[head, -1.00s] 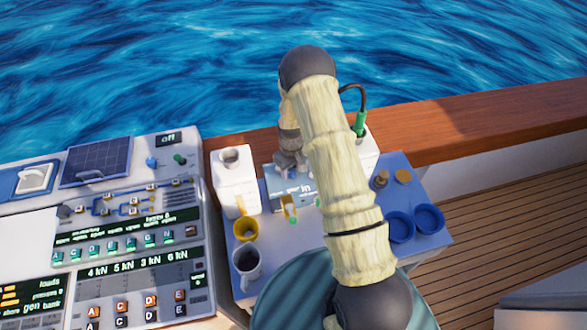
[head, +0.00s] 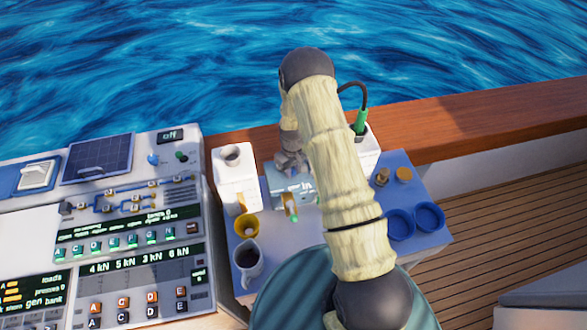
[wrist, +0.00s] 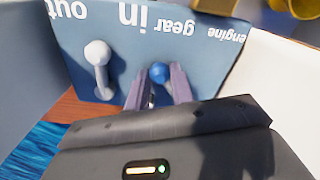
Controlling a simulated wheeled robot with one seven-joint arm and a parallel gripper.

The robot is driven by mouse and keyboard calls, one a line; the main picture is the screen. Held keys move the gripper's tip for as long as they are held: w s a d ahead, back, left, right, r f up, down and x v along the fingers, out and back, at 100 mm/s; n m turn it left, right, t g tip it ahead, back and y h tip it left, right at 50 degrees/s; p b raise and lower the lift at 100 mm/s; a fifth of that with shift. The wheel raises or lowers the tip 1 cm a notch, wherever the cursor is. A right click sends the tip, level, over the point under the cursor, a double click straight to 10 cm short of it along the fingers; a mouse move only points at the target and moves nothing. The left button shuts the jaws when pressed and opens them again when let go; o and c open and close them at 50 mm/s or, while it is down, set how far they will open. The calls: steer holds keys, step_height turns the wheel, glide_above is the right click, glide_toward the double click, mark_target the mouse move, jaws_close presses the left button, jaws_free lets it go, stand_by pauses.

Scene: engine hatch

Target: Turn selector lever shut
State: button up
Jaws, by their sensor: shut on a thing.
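A blue-grey box (head: 290,188) with white lettering stands on the blue worktop in the head view. In the wrist view its panel (wrist: 120,60) shows upside down, with the words "out", "in", "gear" and "engine". A lever with a blue knob (wrist: 158,72) sits on this panel between the two fingers of my gripper (wrist: 157,88), which is shut on it. A white lever (wrist: 99,68) stands apart to the left of the fingers. In the head view my gripper (head: 290,165) is at the back of the box, and its fingertips are hard to make out.
A white container (head: 236,178), a yellow cup (head: 246,226) and a mug (head: 247,262) stand left of the box. A white block with a green plug and cable (head: 360,124) is behind my arm. Blue round dishes (head: 429,216) lie right. A control console (head: 125,215) fills the left.

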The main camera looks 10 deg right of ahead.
mark_target(283, 180)
steer(key=shift+d, duration=0.1)
steer(key=shift+s+a+m, duration=0.1)
steer(key=shift+a+m, duration=0.1)
steer(key=shift+m, duration=0.1)
jaws_close()
steer(key=shift+s+a+f+m+b, duration=0.1)
steer(key=shift+s+a+m+b, duration=0.15)
steer(key=shift+b, duration=0.25)
jaws_free()
steer(key=m+b, duration=0.1)
steer(key=a+m+b, duration=0.1)
steer(key=m, duration=0.1)
steer(key=shift+s+a+m+b, duration=0.2)
steer(key=shift+s+m+b, duration=0.05)
steer(key=shift+s+b, duration=0.1)
steer(key=m, duration=0.1)
steer(key=a+m+b, duration=0.1)
steer(key=shift+s+a+m, duration=0.1)
steer(key=shift+s+m, duration=0.05)
steer(key=shift+m, duration=0.25)
steer(key=shift+a+m+b, duration=0.25)
steer(key=shift+m+b, duration=0.1)
steer(key=shift+m, duration=0.35)
